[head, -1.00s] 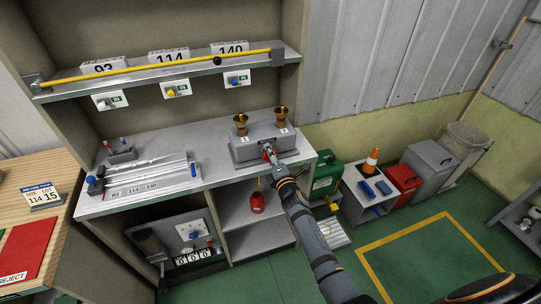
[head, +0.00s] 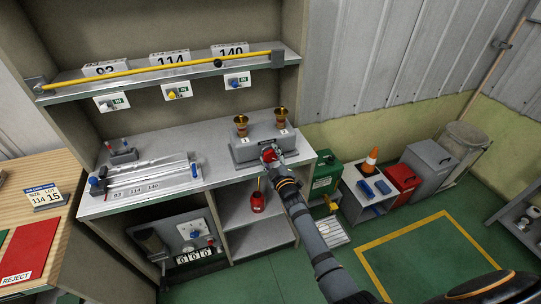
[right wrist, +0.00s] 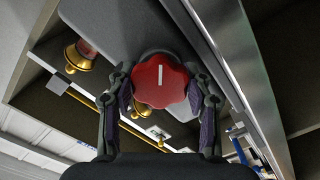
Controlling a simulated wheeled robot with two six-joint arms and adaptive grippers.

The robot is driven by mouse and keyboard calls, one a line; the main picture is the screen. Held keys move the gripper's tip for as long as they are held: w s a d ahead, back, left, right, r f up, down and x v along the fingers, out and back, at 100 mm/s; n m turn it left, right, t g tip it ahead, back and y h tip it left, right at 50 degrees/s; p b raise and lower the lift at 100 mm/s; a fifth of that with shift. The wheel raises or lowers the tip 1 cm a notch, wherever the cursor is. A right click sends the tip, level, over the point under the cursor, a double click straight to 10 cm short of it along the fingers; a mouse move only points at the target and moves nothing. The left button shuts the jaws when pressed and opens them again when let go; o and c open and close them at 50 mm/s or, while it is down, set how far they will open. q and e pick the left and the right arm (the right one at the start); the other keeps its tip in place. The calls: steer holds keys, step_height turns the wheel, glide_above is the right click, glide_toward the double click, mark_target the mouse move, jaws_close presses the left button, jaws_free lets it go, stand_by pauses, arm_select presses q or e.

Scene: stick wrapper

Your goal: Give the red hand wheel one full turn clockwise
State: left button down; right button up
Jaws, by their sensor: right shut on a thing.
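The red hand wheel (right wrist: 160,83) is a lobed knob with a white line on its face. In the right wrist view the line stands nearly upright, on the upper half. In the head view the wheel (head: 269,154) sits on the front of a grey housing (head: 248,153), partly covered by my gripper. My right gripper (head: 273,159) is at the wheel. In the right wrist view its two fingers (right wrist: 162,98) are on either side of the wheel, closed on its rim. My left gripper is not in view.
Two brass cups (head: 241,125) stand on top of the housing. A steel fixture with a clear cover (head: 150,175) lies to the left on the bench (head: 205,200). A yellow bar (head: 150,69) runs along the shelf above. A red oil can (head: 258,202) stands on the lower shelf.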

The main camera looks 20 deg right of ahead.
steer(key=m+p, duration=0.1)
steer(key=m, duration=0.3)
steer(key=shift+m+p, duration=0.3)
steer(key=shift+p, duration=0.1)
steer(key=m+p, duration=0.2)
steer(key=m, duration=0.3)
steer(key=shift+m, duration=0.3)
steer(key=m+p, duration=0.1)
steer(key=m, duration=0.4)
steer(key=shift+f, duration=0.1)
steer(key=m+p, duration=0.1)
steer(key=m, duration=0.4)
steer(key=shift+s+m, duration=0.1)
steer(key=shift+m, duration=0.3)
steer(key=m+p, duration=0.1)
steer(key=m, duration=0.9)
steer(key=shift+m+p, duration=0.3)
steer(key=shift+m, duration=0.1)
steer(key=m, duration=0.5)
steer(key=shift+m, duration=0.3)
steer(key=m, duration=0.5)
steer(key=shift+m+p, duration=0.4)
